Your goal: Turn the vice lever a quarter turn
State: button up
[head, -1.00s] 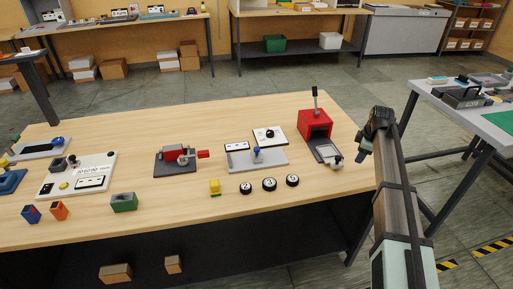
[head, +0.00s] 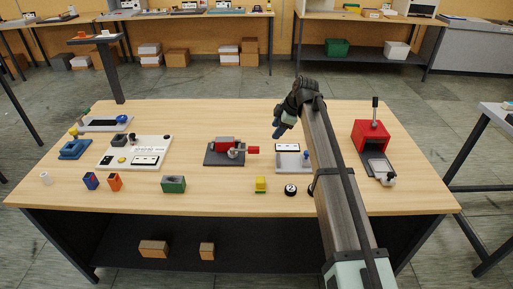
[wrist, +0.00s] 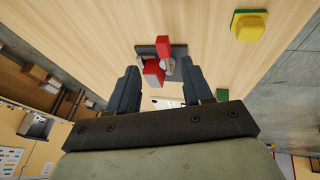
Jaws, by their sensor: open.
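The vice (head: 224,146) has a red body on a dark grey base and stands near the middle of the wooden table. Its lever, with a red end (head: 253,150), points right in the head view. In the wrist view the vice's red body (wrist: 153,69) and the red lever end (wrist: 163,45) appear between my fingers, farther off. My gripper (head: 278,130) is above the table, to the right of the vice and apart from it. Its two fingers are spread and empty in the wrist view (wrist: 160,72).
A yellow block (head: 261,184) and black round discs (head: 290,190) lie near the front edge. A red press (head: 370,137) with an upright lever stands at the right. My arm partly covers a grey panel fixture (head: 287,158). A green block (head: 173,184) lies front left of the vice.

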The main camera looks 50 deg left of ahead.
aim_at(255, 148)
jog(key=x, duration=0.4)
jog(key=s+a+x, duration=0.1)
jog(key=x, duration=0.4)
jog(key=s+r+x, duration=0.1)
jog(key=x, duration=0.4)
jog(key=shift+s+a+f, duration=0.1)
jog(key=shift+a+f, duration=0.05)
jog(key=shift+a, duration=0.2)
jog(key=shift+c, duration=0.2)
grip_shut()
